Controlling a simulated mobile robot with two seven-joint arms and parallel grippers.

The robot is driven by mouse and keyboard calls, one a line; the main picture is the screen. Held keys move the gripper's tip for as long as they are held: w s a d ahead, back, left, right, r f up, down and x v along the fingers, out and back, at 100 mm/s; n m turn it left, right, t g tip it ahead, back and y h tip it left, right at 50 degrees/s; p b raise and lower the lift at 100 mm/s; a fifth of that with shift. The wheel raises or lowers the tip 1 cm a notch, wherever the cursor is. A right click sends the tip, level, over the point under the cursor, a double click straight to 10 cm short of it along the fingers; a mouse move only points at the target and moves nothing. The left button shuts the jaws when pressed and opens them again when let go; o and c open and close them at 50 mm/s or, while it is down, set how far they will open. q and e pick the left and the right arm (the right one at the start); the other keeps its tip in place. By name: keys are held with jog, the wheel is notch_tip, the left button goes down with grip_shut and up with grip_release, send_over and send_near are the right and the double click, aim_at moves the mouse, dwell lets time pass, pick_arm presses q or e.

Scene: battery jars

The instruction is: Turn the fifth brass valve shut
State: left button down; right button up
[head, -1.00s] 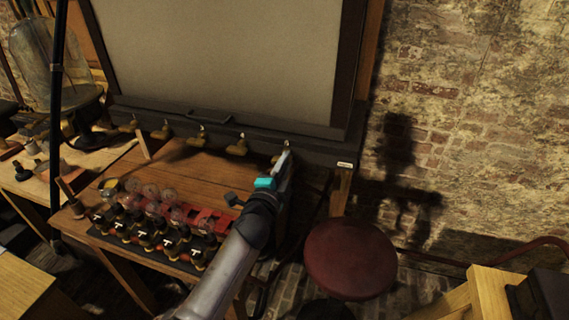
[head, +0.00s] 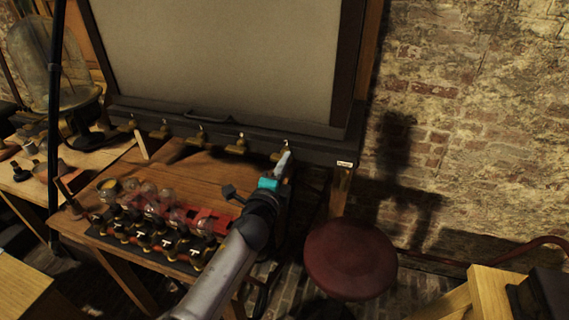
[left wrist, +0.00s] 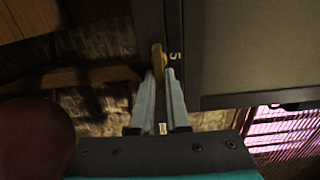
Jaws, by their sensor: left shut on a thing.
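The fifth brass valve (head: 278,156) is the rightmost in a row of brass valves along the dark rail under the large grey panel. It shows in the left wrist view as a brass piece (left wrist: 158,57) beside a figure 5 on the dark rail. My left gripper (head: 284,160) reaches up to it from below. In the left wrist view its two fingers (left wrist: 162,78) are shut on the brass piece, which stands out between the fingertips. The fingers cover part of the valve. My right gripper is in neither view.
The other brass valves (head: 201,139) run leftward along the rail. Below, a wooden table (head: 185,175) carries several jars (head: 160,238) with round glass tops. A red round stool (head: 350,258) stands right of my arm. A brick wall (head: 470,120) closes the right side.

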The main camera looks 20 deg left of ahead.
pick_arm(q)
jog(key=c, duration=0.9)
grip_release()
jog(key=shift+s, duration=0.15)
jog(key=s, duration=1.5)
jog(key=shift+a, duration=0.25)
jog(key=s+f+n+g+b, duration=0.2)
jog(key=s+f+n+g, duration=0.15)
jog(key=f, duration=0.95)
jog(key=s+f+n+g+b, duration=0.2)
jog(key=s+f+g+b, duration=0.15)
jog(key=f, duration=0.95)
jog(key=s+f+n+g+b, duration=0.1)
jog(key=s+f+n+g, duration=0.3)
jog(key=f, duration=0.9)
jog(key=s+a+f+n+g+b, duration=0.1)
jog(key=s+f+n+g+b, duration=0.1)
jog(key=s+f, duration=0.8)
jog(key=s+a+f+n+g+b, duration=0.1)
jog(key=s+f+n+g+b, duration=0.2)
jog(key=s+f, duration=0.6)
jog(key=s+n+g, duration=0.1)
jog(key=s, duration=0.7)
jog(key=shift+s+a+f+n+y, duration=0.3)
jog(key=shift+s+f+n, duration=0.05)
jog(key=shift+s+f, duration=0.05)
